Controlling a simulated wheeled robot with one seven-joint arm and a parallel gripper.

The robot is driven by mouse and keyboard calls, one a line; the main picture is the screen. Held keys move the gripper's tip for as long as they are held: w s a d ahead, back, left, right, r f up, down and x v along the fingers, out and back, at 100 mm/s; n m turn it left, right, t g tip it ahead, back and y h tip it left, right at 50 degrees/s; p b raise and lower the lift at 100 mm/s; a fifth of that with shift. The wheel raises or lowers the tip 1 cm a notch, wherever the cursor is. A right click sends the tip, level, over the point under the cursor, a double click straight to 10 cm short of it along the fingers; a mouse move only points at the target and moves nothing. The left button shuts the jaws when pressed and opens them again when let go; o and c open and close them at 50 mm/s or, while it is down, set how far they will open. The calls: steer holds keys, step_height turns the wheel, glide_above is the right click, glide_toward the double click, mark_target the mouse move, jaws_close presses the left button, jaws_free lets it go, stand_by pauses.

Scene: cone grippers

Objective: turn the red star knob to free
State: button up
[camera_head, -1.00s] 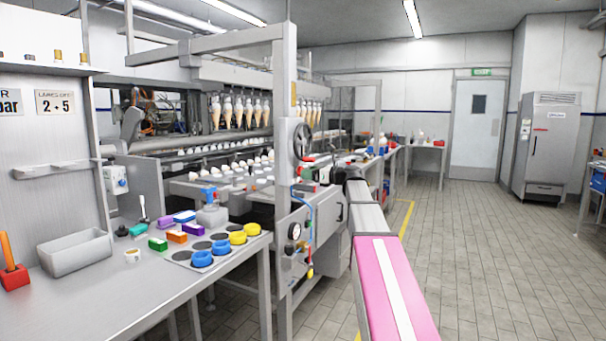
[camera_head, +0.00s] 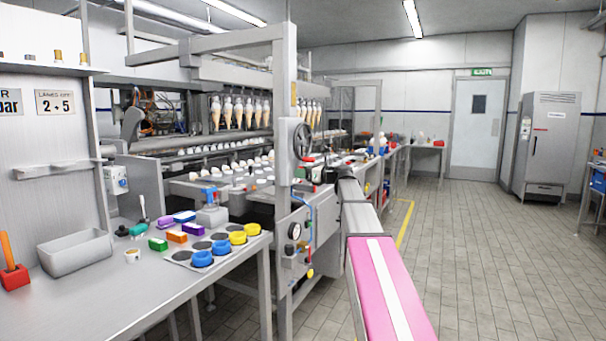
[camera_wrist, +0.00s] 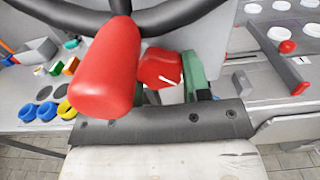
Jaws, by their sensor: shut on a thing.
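The red star knob (camera_wrist: 160,69), with a white pointer mark on its face, shows in the middle of the wrist view. It is partly covered by the large red handle (camera_wrist: 105,72) of the black handwheel. My gripper (camera_wrist: 172,88) is at the knob and appears shut on it; the fingertips are largely hidden. In the head view my gripper (camera_head: 322,173) is beside the machine post, just below and right of the handwheel (camera_head: 302,141). The knob cannot be made out clearly there. The wording around the knob is not readable.
The steel bench (camera_head: 130,295) with blue and yellow rings is at left. Open tiled floor (camera_head: 490,260) lies to the right.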

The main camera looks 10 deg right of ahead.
steer(key=shift+n, duration=4.4)
steer(key=o, duration=0.9)
steer(key=shift+d, duration=0.1)
steer(key=v, duration=1)
steer(key=shift+s+d, duration=0.25)
steer(key=shift+d, duration=0.05)
